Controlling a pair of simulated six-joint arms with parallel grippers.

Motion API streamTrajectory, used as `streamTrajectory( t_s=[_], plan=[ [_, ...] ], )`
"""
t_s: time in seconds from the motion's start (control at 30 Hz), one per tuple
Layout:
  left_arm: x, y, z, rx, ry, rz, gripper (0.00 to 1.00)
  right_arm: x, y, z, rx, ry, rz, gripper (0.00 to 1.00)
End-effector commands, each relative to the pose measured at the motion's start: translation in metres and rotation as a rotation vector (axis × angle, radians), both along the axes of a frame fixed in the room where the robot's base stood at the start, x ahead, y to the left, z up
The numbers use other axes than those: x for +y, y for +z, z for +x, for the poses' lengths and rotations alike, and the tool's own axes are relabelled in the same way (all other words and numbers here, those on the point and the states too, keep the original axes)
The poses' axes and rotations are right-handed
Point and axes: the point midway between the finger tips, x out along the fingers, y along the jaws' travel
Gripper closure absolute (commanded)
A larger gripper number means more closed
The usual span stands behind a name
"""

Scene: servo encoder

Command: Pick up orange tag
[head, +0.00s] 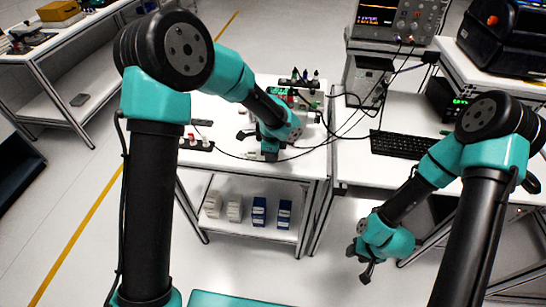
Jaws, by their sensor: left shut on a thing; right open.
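I cannot make out an orange tag in the head view. My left gripper (256,144) is low over the white workbench (231,166), close to its front right part. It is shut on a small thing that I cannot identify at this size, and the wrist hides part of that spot. My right gripper (359,267) is open and empty. It hangs below bench height, in front of the right-hand desk, pointing down to the left.
A keyboard (401,145) lies on the right desk, below an oscilloscope (397,22). White and blue boxes (259,211) stand on the lower shelf.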

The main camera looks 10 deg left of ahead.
Motion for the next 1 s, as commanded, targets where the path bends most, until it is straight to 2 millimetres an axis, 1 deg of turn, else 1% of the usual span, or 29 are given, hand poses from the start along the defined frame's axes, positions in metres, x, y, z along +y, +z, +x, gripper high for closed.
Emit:
streamTrajectory(
  t_s=[0.17,0.27,0.57,0.77,0.83,0.97,1.0],
  plan=[
    [0.000,0.002,0.000,-0.001,0.000,0.000,0.96,0.000,0.000,0.000,0.000,0.000,0.000,0.57],
    [0.000,0.006,0.000,-0.001,0.001,0.000,0.96,0.000,0.000,0.000,0.000,0.000,0.000,0.57],
    [0.000,0.036,0.000,-0.003,0.001,-0.001,0.96,0.000,0.000,0.000,0.000,0.000,0.000,0.57],
    [-0.004,0.038,-0.027,0.001,-0.002,0.000,0.96,0.000,0.000,0.000,0.000,0.000,0.000,0.57],
    [-0.007,0.040,-0.039,0.000,-0.003,0.000,0.96,0.000,0.000,0.000,0.000,0.000,0.000,0.57],
    [-0.011,0.043,-0.070,0.001,-0.003,0.001,0.96,0.000,0.000,0.000,0.000,0.000,0.000,0.57],
    [-0.013,0.043,-0.080,0.001,-0.005,0.001,0.96,0.000,0.000,0.000,0.000,0.000,0.000,0.57]
  ],
)
